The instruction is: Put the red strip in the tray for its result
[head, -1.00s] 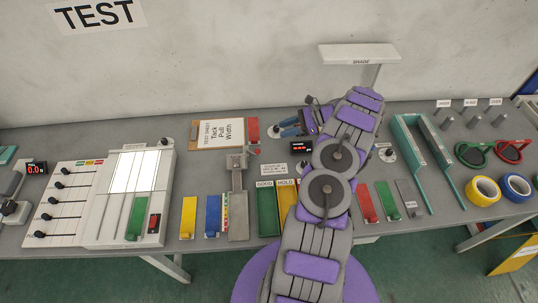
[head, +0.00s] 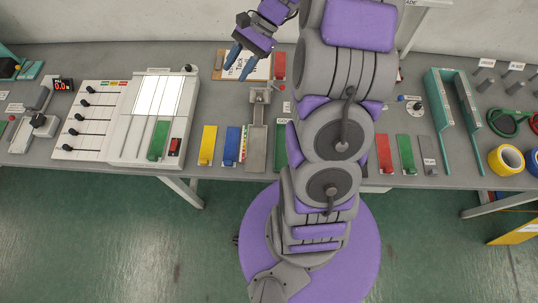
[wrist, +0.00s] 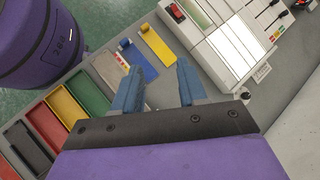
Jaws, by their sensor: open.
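Two red strips show in the head view: one red strip (head: 280,66) lies at the back beside the clipboard, and another red strip (head: 384,153) lies at the front, right of my arm. In the wrist view, the green tray (wrist: 90,89), yellow tray (wrist: 66,106), red tray (wrist: 47,125) and black tray (wrist: 26,145) stand in a row and look empty. My arm hides most of the trays in the head view. My gripper (head: 240,62) is open and empty, above the clipboard. In the wrist view, my gripper's (wrist: 156,86) blue fingers are spread apart.
The clipboard (head: 232,72) lies under my gripper. The white panel (head: 125,145) holds a green strip (head: 158,140). Yellow (head: 208,144) and blue (head: 232,144) strips lie at the front edge. A teal frame (head: 437,105) and tape rolls (head: 506,160) stand right.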

